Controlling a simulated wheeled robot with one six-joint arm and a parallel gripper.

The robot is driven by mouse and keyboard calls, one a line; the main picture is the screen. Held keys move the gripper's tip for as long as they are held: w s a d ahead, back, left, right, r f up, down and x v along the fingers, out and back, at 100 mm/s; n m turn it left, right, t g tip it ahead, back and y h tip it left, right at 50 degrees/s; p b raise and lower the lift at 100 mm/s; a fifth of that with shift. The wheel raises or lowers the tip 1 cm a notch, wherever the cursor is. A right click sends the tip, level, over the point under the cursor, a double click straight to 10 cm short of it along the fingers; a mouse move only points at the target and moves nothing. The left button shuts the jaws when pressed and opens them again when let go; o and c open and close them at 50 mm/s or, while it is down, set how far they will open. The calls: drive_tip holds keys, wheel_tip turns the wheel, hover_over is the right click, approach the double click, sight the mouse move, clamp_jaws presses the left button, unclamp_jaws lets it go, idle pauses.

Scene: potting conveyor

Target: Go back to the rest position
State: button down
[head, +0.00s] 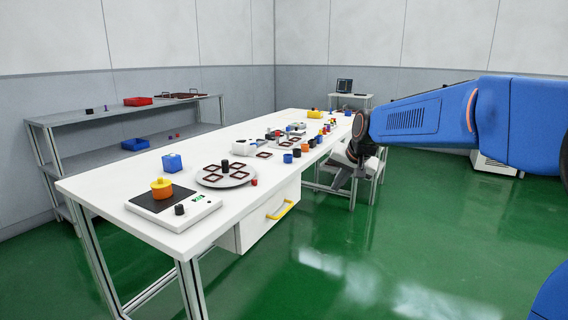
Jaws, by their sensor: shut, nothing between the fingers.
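My blue arm reaches in from the right. At its end, my gripper (342,184) hangs beside the right long edge of the white table (110,190), low over the green floor. It looks small and dark here, its fingers are shut, and I see nothing held. The gripper is apart from the parts on the table top, and the wrist hides a bit of the table's far right edge.
A scale (195,211) bears an orange pot (161,189). A blue cube (172,162) and a round plate (241,178) stand close by. Several small parts line the table's right side. The drawer's yellow handle (281,210) sticks out. The floor (400,240) at right is clear.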

drive_tip(key=s+d+f+n+h, duration=0.1)
drive_tip(key=s+d, duration=0.3)
drive_tip(key=s, duration=0.8)
drive_tip(key=s+d+f+n, duration=0.1)
drive_tip(key=s+d, duration=0.2)
drive_tip(key=s, duration=0.9)
drive_tip(key=s+d+f+n, duration=0.1)
drive_tip(key=s+f, duration=0.3)
drive_tip(key=s, duration=0.5)
drive_tip(key=s+d+f+g+h, duration=0.1)
drive_tip(key=s+d+f, duration=0.2)
drive_tip(key=s, duration=0.6)
drive_tip(key=shift+d+f+n+g, duration=0.15)
drive_tip(key=shift+f+n+g, duration=0.2)
drive_tip(key=shift+f, duration=0.7)
